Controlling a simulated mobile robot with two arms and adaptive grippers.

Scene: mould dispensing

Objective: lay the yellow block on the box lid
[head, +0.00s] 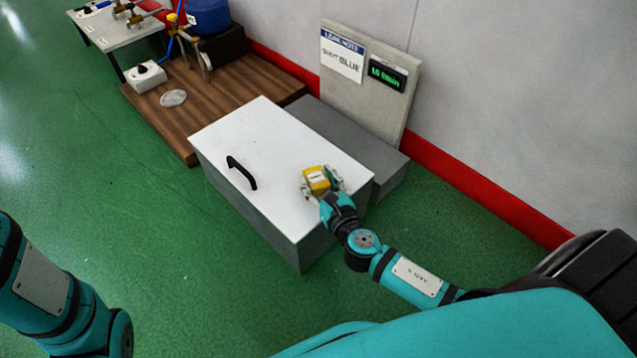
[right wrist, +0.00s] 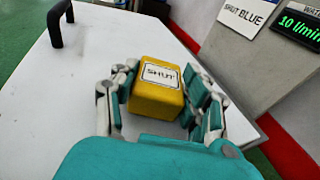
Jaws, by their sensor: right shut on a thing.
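The yellow block (head: 316,179) has a white label and is at the right part of the white box lid (head: 262,150). In the right wrist view the block (right wrist: 157,92) shows the label "SHUT" on its top. My right gripper (head: 322,182) is shut on the block, with one finger on each side of it. The block is over the lid (right wrist: 85,75); I cannot tell whether its underside touches it. My left gripper is out of view; only part of my left arm shows at the lower left.
A black handle (head: 242,172) stands up from the lid's left part. Behind the box are a grey step (head: 335,135) and an upright board (head: 362,95) with a note and a green display. A wooden platform (head: 215,95) lies at the back left. Green floor is clear at left.

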